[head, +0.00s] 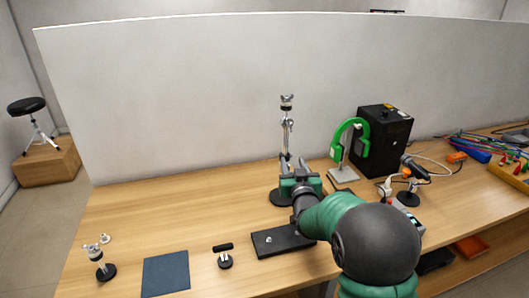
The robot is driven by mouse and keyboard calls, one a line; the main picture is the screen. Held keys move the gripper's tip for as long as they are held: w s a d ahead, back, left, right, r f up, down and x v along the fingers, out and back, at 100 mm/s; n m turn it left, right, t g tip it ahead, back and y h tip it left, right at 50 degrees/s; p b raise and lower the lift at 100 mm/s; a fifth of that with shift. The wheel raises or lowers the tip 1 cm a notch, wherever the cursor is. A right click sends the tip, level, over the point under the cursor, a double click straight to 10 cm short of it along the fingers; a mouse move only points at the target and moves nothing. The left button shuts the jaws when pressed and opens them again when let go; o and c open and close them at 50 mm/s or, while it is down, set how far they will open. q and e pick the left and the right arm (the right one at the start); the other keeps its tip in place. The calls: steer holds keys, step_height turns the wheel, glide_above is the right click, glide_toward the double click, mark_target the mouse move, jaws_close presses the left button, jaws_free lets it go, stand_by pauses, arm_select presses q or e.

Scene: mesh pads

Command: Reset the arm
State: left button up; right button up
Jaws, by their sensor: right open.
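My right arm comes in from the lower right in the head view, with green and dark grey links. Its gripper (295,165) is open and points away from me over the table. It is in line with a metal clamp stand (288,125) that has a round black base (279,198). I cannot tell whether the fingers touch the stand's post. Nothing is clearly held between the fingers. The gripper and wrist hide part of the stand's lower post and base. My left gripper does not show.
A black plate (270,243), a dark blue pad (166,273) and small black-based holders (225,261) (106,271) lie on the wooden table (205,210). A green device (340,150), a black box (384,140) and coloured cables (475,146) stand right. A white partition rises behind.

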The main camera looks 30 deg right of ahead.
steer(key=s+a+f+n+g+y+p, duration=0.1)
steer(key=s+a+f+g+y+p, duration=0.15)
steer(key=a+f, duration=0.4)
steer(key=s+a+f+n+g+y+p, duration=0.1)
steer(key=s+a+f+n+g+y, duration=0.15)
steer(key=a, duration=0.75)
steer(key=s+a+f+g+y, duration=0.1)
steer(key=s+a+f+g, duration=0.1)
steer(key=s, duration=0.5)
steer(key=s+a+f+n+g+y+p, duration=0.1)
steer(key=s+a+f+g, duration=0.2)
steer(key=s+a, duration=0.3)
steer(key=s+a+f+n+g+y, duration=0.1)
steer(key=s+a+f+g, duration=0.2)
steer(key=s, duration=0.5)
steer(key=shift+s+a+f, duration=0.15)
steer(key=shift+a+f, duration=0.15)
steer(key=shift+a, duration=0.2)
